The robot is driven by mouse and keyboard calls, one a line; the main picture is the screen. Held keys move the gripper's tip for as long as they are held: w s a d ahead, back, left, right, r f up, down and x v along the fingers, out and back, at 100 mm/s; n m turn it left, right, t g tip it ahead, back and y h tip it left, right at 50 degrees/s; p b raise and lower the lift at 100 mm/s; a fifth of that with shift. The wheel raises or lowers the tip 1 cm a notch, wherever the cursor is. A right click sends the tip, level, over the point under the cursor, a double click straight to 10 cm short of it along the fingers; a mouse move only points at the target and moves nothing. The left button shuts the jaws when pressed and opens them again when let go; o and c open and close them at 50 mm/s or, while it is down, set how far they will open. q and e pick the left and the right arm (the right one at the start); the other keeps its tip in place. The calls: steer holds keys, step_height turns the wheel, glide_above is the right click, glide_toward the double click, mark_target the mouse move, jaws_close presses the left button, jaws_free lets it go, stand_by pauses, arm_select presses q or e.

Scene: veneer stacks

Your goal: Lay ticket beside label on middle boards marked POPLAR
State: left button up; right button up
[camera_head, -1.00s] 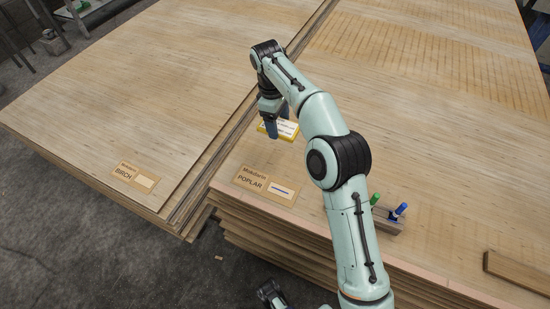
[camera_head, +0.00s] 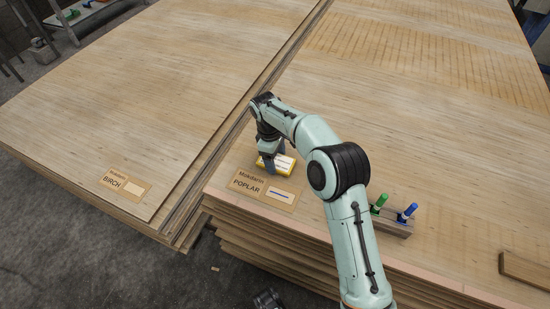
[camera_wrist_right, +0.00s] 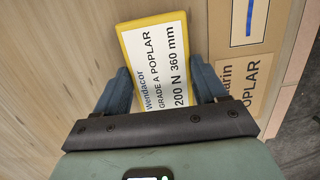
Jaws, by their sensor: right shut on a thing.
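The ticket (camera_head: 284,166) is a yellow-edged block with a white printed face reading GRADE A POPLAR in the right wrist view (camera_wrist_right: 157,62). My right gripper (camera_head: 270,164) is shut on it, with a blue-grey finger on each side in the wrist view (camera_wrist_right: 160,82). The POPLAR label (camera_head: 247,184) lies flat at the front left corner of the middle boards (camera_head: 330,245). It also shows at the right of the wrist view (camera_wrist_right: 257,75). The ticket is just behind the label; I cannot tell whether it touches the boards. A dark tip of my left gripper (camera_head: 268,299) shows at the bottom edge.
A holder with a green marker (camera_head: 379,203) and a blue marker (camera_head: 407,213) is on the front edge right of my arm. A wood strip (camera_head: 525,271) lies at the far right. The BIRCH stack (camera_head: 100,120) stands to the left across a narrow gap.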

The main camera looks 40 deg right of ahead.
steer(key=shift+r, duration=0.1)
steer(key=o, duration=1)
steer(key=shift+f, duration=0.2)
steer(key=shift+o, duration=0.2)
arm_select(q)
steer(key=s+d+r+g+h+p, duration=0.1)
steer(key=s+d+r+p, duration=0.2)
steer(key=s+r, duration=0.1)
steer(key=shift+s+g+p, duration=0.35)
steer(key=shift+s+g, duration=0.05)
steer(key=shift+s, duration=0.45)
arm_select(e)
step_height(320, 180, up, 12)
steer(key=w, duration=0.1)
steer(key=shift+w+a, duration=0.3)
steer(key=shift+a, duration=0.15)
steer(key=shift+r, duration=0.1)
